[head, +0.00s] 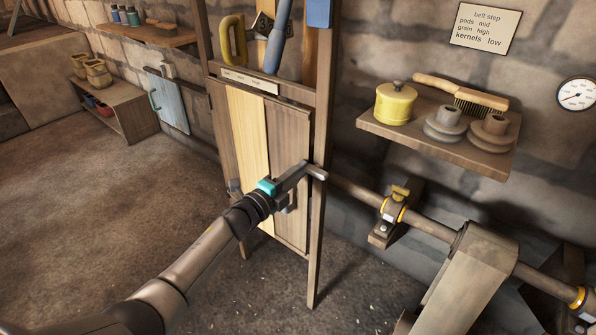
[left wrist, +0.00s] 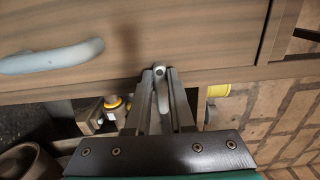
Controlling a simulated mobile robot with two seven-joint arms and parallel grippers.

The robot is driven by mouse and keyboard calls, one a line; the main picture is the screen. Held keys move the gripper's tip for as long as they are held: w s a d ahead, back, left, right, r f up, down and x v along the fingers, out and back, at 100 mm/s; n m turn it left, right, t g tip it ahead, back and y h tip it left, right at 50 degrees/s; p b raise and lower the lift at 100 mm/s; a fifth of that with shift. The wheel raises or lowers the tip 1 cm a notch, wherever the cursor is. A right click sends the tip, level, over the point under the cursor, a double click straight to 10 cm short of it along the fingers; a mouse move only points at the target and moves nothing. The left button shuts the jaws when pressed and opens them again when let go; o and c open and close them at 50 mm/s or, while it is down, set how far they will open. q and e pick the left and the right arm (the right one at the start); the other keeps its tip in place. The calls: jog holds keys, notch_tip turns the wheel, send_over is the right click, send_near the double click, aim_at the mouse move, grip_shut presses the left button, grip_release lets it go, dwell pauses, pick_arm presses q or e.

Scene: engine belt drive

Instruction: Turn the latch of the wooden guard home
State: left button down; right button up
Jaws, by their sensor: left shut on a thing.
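The wooden guard (head: 252,130) stands upright in its frame, with pale and darker boards. It also fills the top of the left wrist view (left wrist: 190,35), with a pale grey handle (left wrist: 50,57) on its face. My left gripper (head: 302,170) is at the guard's right edge, by the frame post. In the left wrist view its two fingers (left wrist: 161,90) are closed on the small grey latch (left wrist: 160,72), which sits at the board's edge. The fingers hide part of the latch, so its exact angle is hard to tell. My right gripper is not in view.
A shaft (head: 430,223) with a yellow-ringed bearing (head: 394,208) runs just right of the guard. A wall shelf (head: 450,145) with a yellow pot (head: 395,103), a brush and pulleys hangs above it. Tools hang above the guard. The floor at left (head: 110,200) is clear.

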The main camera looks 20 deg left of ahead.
pick_arm(q)
jog(key=shift+f, duration=0.1)
dwell(0.3)
jog(key=c, duration=0.8)
grip_release()
jog(key=shift+s, duration=0.1)
